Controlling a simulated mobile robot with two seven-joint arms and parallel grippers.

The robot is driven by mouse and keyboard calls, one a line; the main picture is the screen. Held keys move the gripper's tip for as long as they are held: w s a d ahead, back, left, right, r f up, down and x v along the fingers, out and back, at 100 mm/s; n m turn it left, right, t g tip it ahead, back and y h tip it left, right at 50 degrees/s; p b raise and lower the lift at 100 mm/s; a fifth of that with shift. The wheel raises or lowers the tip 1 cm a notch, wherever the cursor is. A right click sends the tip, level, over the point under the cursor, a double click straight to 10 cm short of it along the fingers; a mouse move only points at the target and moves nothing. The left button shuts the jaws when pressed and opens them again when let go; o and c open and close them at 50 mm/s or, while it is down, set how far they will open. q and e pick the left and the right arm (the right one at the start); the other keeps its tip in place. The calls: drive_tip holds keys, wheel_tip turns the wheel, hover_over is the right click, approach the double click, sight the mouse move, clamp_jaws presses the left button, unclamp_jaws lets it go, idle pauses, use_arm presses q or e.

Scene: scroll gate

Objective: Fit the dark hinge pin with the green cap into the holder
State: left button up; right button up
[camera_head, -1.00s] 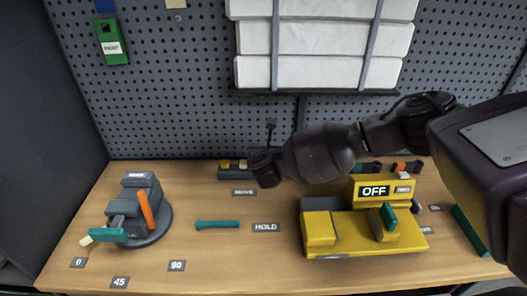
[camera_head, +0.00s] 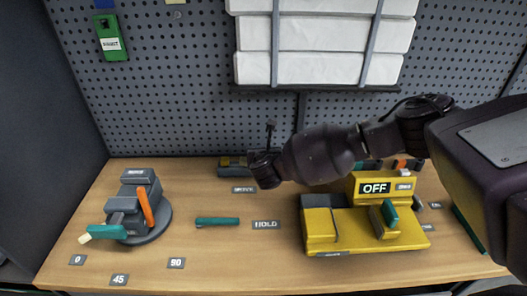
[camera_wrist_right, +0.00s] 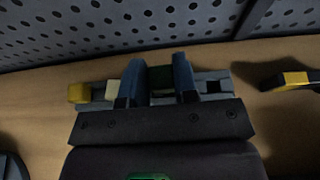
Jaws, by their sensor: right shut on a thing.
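My right gripper (camera_wrist_right: 159,84) shows two blue fingers in the right wrist view. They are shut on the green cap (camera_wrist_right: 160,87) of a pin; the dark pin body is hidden. A grey holder (camera_wrist_right: 203,78) lies behind and around the fingertips. A yellow-capped piece (camera_wrist_right: 79,93) and a white-capped piece (camera_wrist_right: 113,90) stand at its left, and a dark square opening (camera_wrist_right: 214,87) shows at its right. I cannot tell whether the pin is seated. In the head view the right gripper (camera_head: 264,172) is beside the holder (camera_head: 230,165) at the table's back. My left gripper is not in view.
A yellow fixture with an OFF sign (camera_head: 374,189) stands right of centre. A grey clamp on a round base (camera_head: 150,225) stands at left. A teal bar (camera_head: 217,221) lies between them. The pegboard (camera_head: 180,110) rises close behind the holder. The front middle is clear.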

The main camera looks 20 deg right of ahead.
drive_tip(key=shift+f, duration=0.6)
idle(0.3)
drive_tip(key=o, duration=1.1)
drive_tip(key=shift+c, duration=0.2)
drive_tip(key=v, duration=1)
drive_tip(key=shift+s, duration=0.4)
drive_tip(key=shift+s+a, duration=0.1)
drive_tip(key=shift+a, duration=0.05)
